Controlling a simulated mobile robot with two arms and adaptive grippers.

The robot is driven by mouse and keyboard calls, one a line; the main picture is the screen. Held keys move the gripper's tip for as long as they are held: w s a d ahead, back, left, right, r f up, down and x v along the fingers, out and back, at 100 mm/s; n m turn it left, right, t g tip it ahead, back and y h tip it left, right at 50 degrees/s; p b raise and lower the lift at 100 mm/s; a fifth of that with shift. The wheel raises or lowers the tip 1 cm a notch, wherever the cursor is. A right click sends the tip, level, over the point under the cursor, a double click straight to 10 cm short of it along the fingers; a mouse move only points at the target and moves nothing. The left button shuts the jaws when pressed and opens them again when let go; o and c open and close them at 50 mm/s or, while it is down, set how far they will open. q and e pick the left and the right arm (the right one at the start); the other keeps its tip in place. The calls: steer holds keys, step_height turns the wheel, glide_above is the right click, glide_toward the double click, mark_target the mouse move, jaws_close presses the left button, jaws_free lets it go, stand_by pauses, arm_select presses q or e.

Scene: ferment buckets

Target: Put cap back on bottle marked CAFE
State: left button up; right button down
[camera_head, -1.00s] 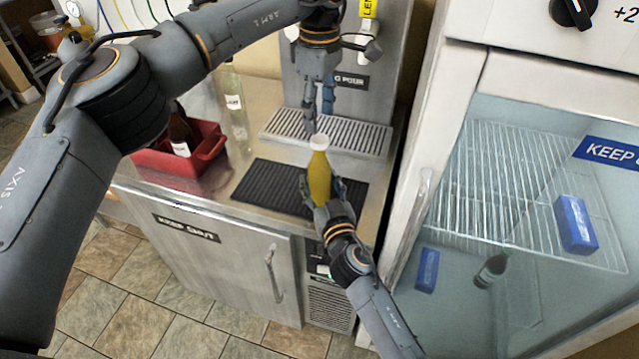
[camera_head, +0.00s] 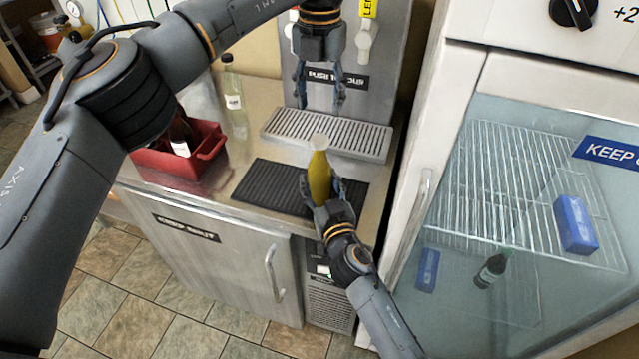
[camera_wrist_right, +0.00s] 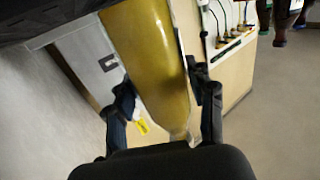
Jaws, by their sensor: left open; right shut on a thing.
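My right gripper (camera_head: 322,192) is shut on a bottle of yellow liquid (camera_head: 319,172), held upright above the black ribbed mat (camera_head: 262,190). The bottle also fills the middle of the right wrist view (camera_wrist_right: 150,55), between the fingers. Its top is pale; I cannot tell whether a cap sits on it. My left gripper (camera_head: 319,97) is open and apparently empty, above the bottle and in front of the dispenser. A clear bottle (camera_head: 236,112) with a white label and dark top stands at the back left. I cannot read CAFE on any label.
A red bin (camera_head: 205,160) with a dark bottle (camera_head: 180,138) stands on the counter's left. A dispenser (camera_head: 375,75) with a slotted drip tray (camera_head: 330,133) is behind. A glass-door fridge (camera_head: 510,200) holding blue boxes and a dark bottle bounds the right.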

mark_target(319, 138)
stand_by(0.4)
arm_select(q)
steer(key=shift+f, duration=4)
steer(key=shift+c, duration=0.4)
jaws_close()
steer(key=shift+o, duration=1.2)
jaws_free()
step_height(319, 138, up, 12)
